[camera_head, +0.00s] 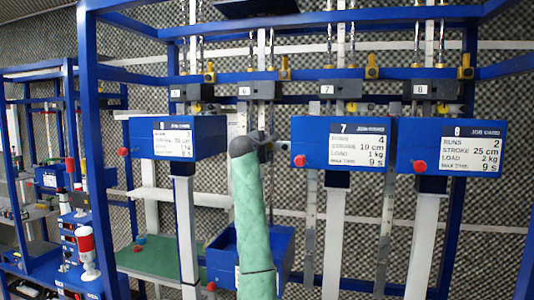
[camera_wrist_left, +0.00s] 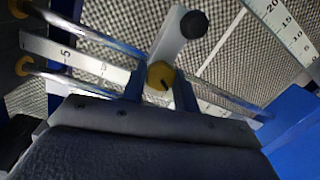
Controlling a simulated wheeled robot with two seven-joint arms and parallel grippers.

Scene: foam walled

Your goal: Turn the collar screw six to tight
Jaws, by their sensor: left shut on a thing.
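My left gripper (camera_head: 267,138) is at column six, below the grey block with the 6 label (camera_head: 244,91). In the left wrist view my left gripper (camera_wrist_left: 159,88) has its two blue fingers on either side of a round yellow knob (camera_wrist_left: 160,74) with a dark mark on its face. It is shut on this knob, which I take for collar screw six. A pale bar with a black ball end (camera_wrist_left: 194,24) stands just behind the knob. In the head view my green-sleeved arm and dark wrist hide the screw. My right gripper is in neither view.
Blue box seven (camera_head: 341,144) is close right of my wrist, with box eight (camera_head: 449,147) beyond. Another blue box (camera_head: 179,138) is to the left. A lower blue box (camera_head: 222,260) is partly behind my arm. Metal rods (camera_wrist_left: 105,35) and scales (camera_wrist_left: 85,62) run close to the gripper.

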